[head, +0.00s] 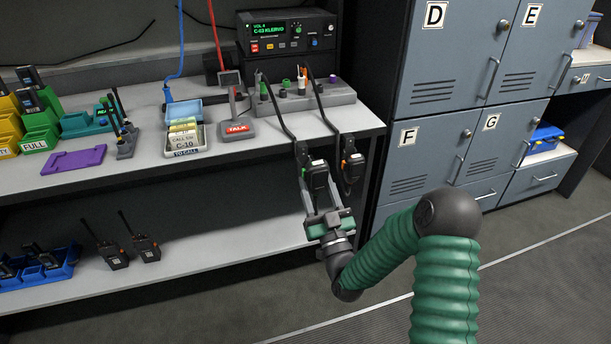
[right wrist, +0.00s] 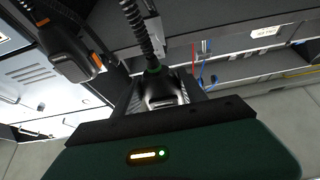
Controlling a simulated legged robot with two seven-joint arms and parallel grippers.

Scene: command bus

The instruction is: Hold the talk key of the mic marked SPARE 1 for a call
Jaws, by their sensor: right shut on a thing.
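Two dark hand mics hang on coiled cords at the front edge of the bench in the head view. The left mic (head: 317,178) has a green cord collar, and the right mic (head: 353,170) has orange parts. No SPARE 1 marking is readable on either. My right gripper (head: 322,205) is shut on the green-collared mic from below. In the right wrist view this mic (right wrist: 160,88) sits between the fingers, its cord running up. The orange-marked mic (right wrist: 68,52) hangs apart to the left there. The talk key cannot be made out. My left gripper is not in view.
A radio (head: 288,32) with a lit green display stands at the back of the bench. A grey desk mic marked TALK (head: 237,128) and a card box (head: 186,140) stand left. Grey lockers (head: 443,105) are right. The lower shelf (head: 215,249) is clear near my gripper.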

